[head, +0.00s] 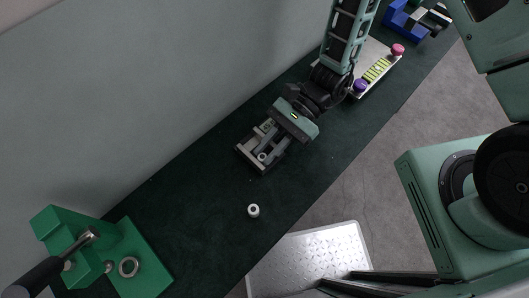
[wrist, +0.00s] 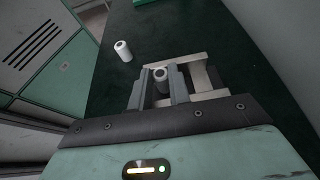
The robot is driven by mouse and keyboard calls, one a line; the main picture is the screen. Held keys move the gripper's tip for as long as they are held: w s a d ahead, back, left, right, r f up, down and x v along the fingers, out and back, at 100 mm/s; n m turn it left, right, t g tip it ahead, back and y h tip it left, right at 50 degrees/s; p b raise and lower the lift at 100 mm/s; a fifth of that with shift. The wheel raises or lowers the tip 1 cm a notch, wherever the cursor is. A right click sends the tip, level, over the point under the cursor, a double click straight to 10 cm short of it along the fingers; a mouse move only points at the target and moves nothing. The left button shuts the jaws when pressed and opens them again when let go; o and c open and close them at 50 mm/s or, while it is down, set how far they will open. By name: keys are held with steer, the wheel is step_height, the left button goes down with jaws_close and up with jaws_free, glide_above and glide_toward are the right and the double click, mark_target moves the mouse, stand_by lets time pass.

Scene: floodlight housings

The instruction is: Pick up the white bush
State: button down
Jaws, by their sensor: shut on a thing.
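A white bush (head: 253,210) stands alone on the dark green bench top, apart from my gripper. It also shows in the wrist view (wrist: 123,51), up and left of the jaws. My gripper (head: 265,153) is low over a grey metal fixture (head: 243,150). Its jaws (wrist: 161,84) are shut on a second, pale grey bush (wrist: 160,74), whose open end shows between the fingers. The fixture's light bars (wrist: 196,57) lie around and beyond the fingertips. I cannot tell whether the held bush touches the fixture.
A green press (head: 122,262) with a ring on its base stands at the lower left. At the upper right are a tray (head: 384,62) with pink and purple knobs and a blue vice (head: 404,20). A wall runs along the back. Bench around the white bush is clear.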

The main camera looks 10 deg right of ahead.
steer(key=shift+r, duration=0.1)
step_height(320, 180, up, 10)
steer(key=p, duration=0.7)
steer(key=shift+p, duration=0.4)
